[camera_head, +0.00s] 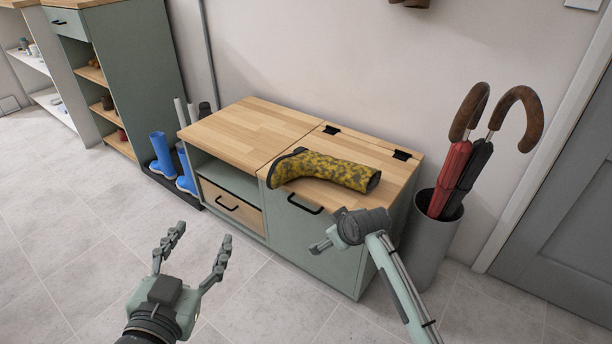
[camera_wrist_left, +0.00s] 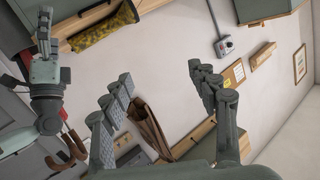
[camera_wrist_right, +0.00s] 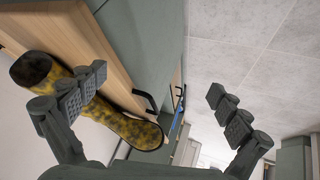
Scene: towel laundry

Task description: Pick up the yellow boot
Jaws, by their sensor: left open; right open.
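The yellow boot (camera_head: 335,172) with dark blotches lies on its side on the wooden top of a low green bench (camera_head: 235,130). Its foot points left and its shaft opening faces right. It also shows in the left wrist view (camera_wrist_left: 105,28) and the right wrist view (camera_wrist_right: 128,126), where a finger partly covers it. My right gripper (camera_head: 325,240) hovers in front of the bench's right part, near the boot and apart from it; the right wrist view shows its fingers (camera_wrist_right: 157,82) spread and empty. My left gripper (camera_head: 201,240) is open and empty, left of the bench over the floor.
A grey bin (camera_head: 431,240) with a red and a black umbrella stands right of the bench. Blue boots (camera_head: 161,156) stand on a dark tray to the left. A green shelf unit (camera_head: 135,50) is behind them. The floor in front is clear.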

